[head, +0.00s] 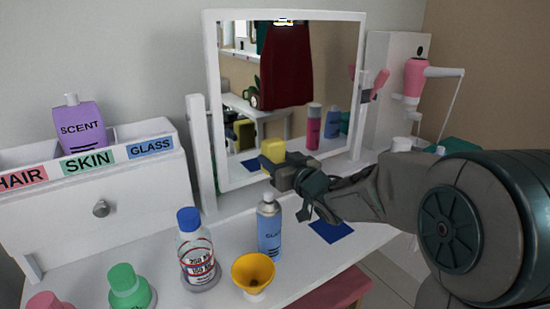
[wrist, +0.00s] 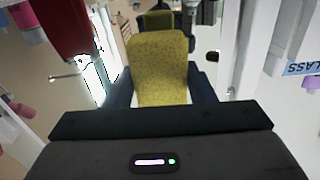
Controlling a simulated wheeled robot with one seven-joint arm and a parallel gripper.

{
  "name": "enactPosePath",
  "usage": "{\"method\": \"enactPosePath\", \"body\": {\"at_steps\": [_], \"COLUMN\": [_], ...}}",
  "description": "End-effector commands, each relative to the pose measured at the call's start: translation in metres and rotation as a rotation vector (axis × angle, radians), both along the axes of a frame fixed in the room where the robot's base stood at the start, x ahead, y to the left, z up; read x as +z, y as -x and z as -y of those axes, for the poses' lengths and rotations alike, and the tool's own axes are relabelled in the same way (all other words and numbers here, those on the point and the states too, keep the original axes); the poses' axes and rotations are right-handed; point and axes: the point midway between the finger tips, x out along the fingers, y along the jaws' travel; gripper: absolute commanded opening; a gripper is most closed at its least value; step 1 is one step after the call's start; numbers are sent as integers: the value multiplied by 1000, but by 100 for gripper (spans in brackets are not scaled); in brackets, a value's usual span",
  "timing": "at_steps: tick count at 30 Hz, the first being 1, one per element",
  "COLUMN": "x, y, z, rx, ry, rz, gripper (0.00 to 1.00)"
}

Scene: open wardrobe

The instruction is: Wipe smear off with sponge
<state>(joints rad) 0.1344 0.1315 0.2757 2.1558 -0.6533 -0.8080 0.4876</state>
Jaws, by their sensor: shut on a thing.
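My gripper (head: 284,162) is shut on a yellow sponge (head: 273,149) and holds it up in front of the mirror (head: 290,80), near its lower part. In the wrist view the sponge (wrist: 158,66) sticks out between the two dark fingers of my gripper (wrist: 161,88). The sponge's reflection shows in the glass, apart from the sponge itself, so they look not to be touching. I cannot make out a smear on the glass; a bright patch shows at its top edge, which may be a reflection.
A blue spray can (head: 269,228), a clear blue-capped bottle (head: 197,252) and a yellow funnel (head: 253,272) stand below my gripper. A labelled drawer unit (head: 110,205) with a purple scent bottle (head: 80,127) is left. A blue mat (head: 331,230) lies on the tabletop. A pink hairdryer (head: 416,80) hangs right.

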Motion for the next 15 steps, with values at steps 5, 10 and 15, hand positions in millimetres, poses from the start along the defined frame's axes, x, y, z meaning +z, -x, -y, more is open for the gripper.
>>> {"method": "enactPosePath", "body": {"at_steps": [5, 10, 15], "x": [0, 1, 1], "y": [1, 10, 22], "z": [1, 7, 15], "rx": [0, -1, -1], "ry": [0, 0, -1], "rz": [0, 1, 1], "gripper": [31, 31, 31]}}
